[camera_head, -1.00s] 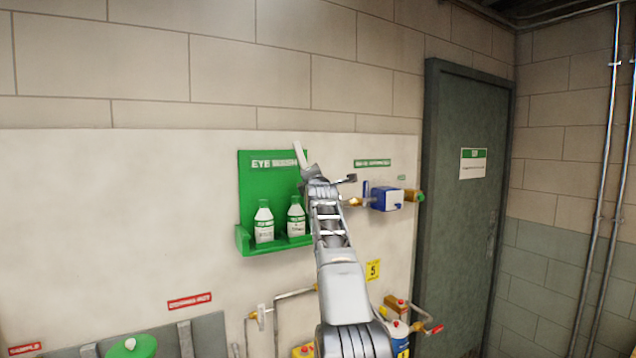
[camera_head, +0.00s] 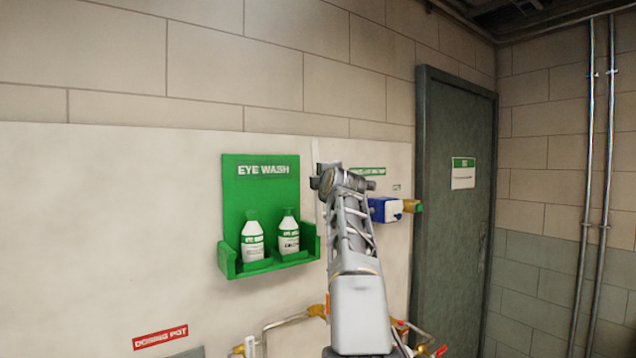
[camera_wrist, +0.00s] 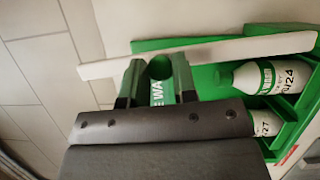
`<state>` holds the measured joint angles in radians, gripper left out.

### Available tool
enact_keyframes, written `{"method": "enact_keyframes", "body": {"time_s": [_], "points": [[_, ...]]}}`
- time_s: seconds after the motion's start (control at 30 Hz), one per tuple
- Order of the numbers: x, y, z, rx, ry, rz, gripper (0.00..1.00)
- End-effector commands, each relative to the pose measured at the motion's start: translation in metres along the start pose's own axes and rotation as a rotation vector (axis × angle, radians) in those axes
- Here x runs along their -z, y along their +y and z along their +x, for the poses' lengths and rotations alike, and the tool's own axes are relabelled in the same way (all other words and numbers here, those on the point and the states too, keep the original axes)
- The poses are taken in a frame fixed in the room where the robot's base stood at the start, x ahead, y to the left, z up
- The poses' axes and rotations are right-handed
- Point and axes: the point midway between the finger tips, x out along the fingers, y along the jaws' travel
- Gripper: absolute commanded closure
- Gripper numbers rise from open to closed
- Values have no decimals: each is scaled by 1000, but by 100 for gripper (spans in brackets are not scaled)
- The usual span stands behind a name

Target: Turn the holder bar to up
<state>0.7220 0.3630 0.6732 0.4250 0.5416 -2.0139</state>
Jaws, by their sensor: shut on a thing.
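The white holder bar (camera_head: 317,153) stands close to upright beside the right edge of the green eye wash holder (camera_head: 262,185). Its upper end shows above my gripper (camera_head: 325,182); my wrist hides the rest. In the wrist view the bar (camera_wrist: 225,50) runs lengthwise across the picture, just beyond my fingers (camera_wrist: 158,83). A round green peg (camera_wrist: 160,67) sits between the fingers, and they are shut on it. It appears to belong to the bar. Two white bottles (camera_head: 252,240) (camera_head: 289,235) stand in the holder tray, left of my arm.
A blue box valve (camera_head: 384,209) with a brass fitting is just right of my arm. Pipes (camera_head: 285,323) run below. A dark green door (camera_head: 452,200) stands at the right. The white panel left of the holder is clear.

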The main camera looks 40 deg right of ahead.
Motion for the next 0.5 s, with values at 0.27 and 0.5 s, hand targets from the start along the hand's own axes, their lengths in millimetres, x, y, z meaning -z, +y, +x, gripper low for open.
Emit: {"method": "enact_keyframes", "body": {"time_s": [0.27,0.5], "points": [[-2,-2,1,4,-3,1,100],[-1,-1,0,2,-2,0,53]]}}
